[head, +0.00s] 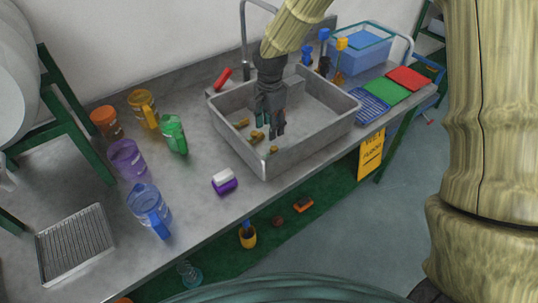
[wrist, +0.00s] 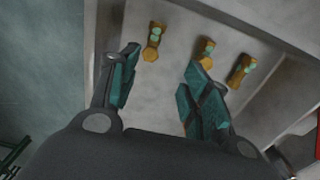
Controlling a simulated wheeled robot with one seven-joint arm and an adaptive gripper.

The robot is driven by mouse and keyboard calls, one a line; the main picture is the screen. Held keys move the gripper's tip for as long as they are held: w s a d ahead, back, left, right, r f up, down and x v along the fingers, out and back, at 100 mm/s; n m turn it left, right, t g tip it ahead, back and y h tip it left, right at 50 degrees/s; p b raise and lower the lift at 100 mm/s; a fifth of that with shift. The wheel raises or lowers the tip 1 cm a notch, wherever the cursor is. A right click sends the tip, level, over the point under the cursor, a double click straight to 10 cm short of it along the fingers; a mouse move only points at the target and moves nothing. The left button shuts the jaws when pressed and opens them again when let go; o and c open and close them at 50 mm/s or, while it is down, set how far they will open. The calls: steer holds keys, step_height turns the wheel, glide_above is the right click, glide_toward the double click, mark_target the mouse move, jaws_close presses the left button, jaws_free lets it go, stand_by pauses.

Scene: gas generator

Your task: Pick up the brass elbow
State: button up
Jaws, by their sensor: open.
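Several brass fittings lie on the floor of the grey basin (head: 328,142). In the head view one fitting (head: 241,123) is at the left, one (head: 257,136) in the middle and one (head: 273,149) nearer the front wall. In the wrist view they show as a left fitting (wrist: 153,41), a middle fitting (wrist: 205,50) and a right fitting (wrist: 239,71), with greenish spots. I cannot tell for certain which is the elbow. My gripper (head: 270,128) is inside the basin, pointing down, open and empty. In the wrist view its fingers (wrist: 160,75) are apart; the right finger partly covers the middle fitting.
The basin walls surround my gripper. A tap (head: 243,40) and a red object (head: 222,78) are behind it. A purple-and-white block (head: 224,181) and coloured mugs (head: 173,133) stand on the counter at left. A blue bin (head: 357,52) and coloured mats (head: 386,90) are at right.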

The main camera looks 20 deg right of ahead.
mark_target(272, 149)
steer(key=shift+s+f, duration=0.25)
steer(key=shift+f, duration=0.1)
steer(key=f, duration=0.1)
steer(key=d+f, duration=0.1)
steer(key=f, duration=0.1)
steer(key=shift+p, duration=0.4)
steer(key=shift+f, duration=0.45)
steer(key=shift+s+a+f+p, duration=0.15)
steer(key=shift+f+p, duration=0.2)
steer(key=shift+f, duration=0.45)
steer(key=shift+s+f+p, duration=0.15)
steer(key=shift+f+p, duration=0.15)
steer(key=shift+f, duration=0.45)
steer(key=shift+s+a+f+p, duration=0.15)
steer(key=shift+f+p, duration=0.2)
steer(key=shift+f, duration=1.1)
jaws_close()
